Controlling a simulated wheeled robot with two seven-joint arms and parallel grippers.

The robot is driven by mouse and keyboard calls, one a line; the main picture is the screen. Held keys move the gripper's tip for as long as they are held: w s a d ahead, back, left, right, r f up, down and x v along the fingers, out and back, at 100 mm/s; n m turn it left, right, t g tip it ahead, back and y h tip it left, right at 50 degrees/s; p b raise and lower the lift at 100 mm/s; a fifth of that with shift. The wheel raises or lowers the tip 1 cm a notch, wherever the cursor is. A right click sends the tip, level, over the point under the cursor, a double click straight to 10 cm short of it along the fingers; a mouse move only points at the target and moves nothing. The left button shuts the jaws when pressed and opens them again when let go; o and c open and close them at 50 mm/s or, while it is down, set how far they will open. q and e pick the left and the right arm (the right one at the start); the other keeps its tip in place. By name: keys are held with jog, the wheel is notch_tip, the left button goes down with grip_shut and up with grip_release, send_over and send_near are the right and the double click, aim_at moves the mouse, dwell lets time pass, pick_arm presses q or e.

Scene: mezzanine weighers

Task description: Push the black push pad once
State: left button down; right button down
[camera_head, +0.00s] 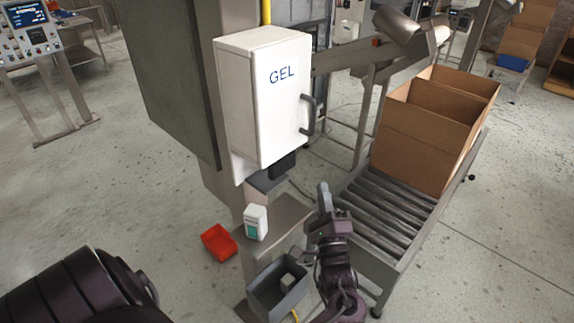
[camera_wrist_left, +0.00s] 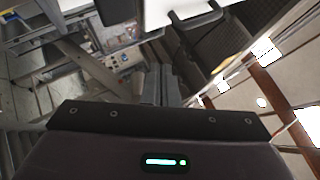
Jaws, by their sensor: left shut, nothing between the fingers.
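The black push pad (camera_head: 283,165) sticks out below the white dispenser box (camera_head: 265,95) marked GEL. My left gripper (camera_head: 324,188) is shut and empty, its fingers pointing up. In the head view it appears to the right of the pad and a little lower, with a visible gap between them. In the left wrist view the shut fingers (camera_wrist_left: 160,84) point towards the underside of the white box (camera_wrist_left: 165,10), and a dark block (camera_wrist_left: 119,10) beside it looks like the pad. My right gripper is not in view.
A steel shelf (camera_head: 285,222) below the box holds a small white-and-green container (camera_head: 255,222). A grey bin (camera_head: 279,290) stands below, a red bin (camera_head: 218,242) to the left. A roller conveyor (camera_head: 385,215) with open cardboard boxes (camera_head: 425,135) is right of my gripper.

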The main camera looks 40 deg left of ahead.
pick_arm(q)
send_near(286, 164)
jog(key=w+a+r, duration=0.1)
jog(key=w+r, duration=0.2)
jog(key=w, duration=0.1)
jog(key=shift+w+a+r, duration=0.15)
jog(key=shift+w+a, duration=0.1)
jog(key=shift+a, duration=0.45)
jog(key=shift+a, duration=0.1)
dwell(1.4)
jog(key=shift+a+r, duration=0.1)
jog(key=shift+a, duration=0.15)
jog(key=shift+w+a+p, duration=0.1)
jog(key=shift+a+p, duration=0.25)
jog(key=shift+a, duration=0.55)
dwell(0.9)
jog(key=shift+d, duration=0.2)
jog(key=shift+d+p, duration=0.3)
jog(key=shift+d, duration=0.7)
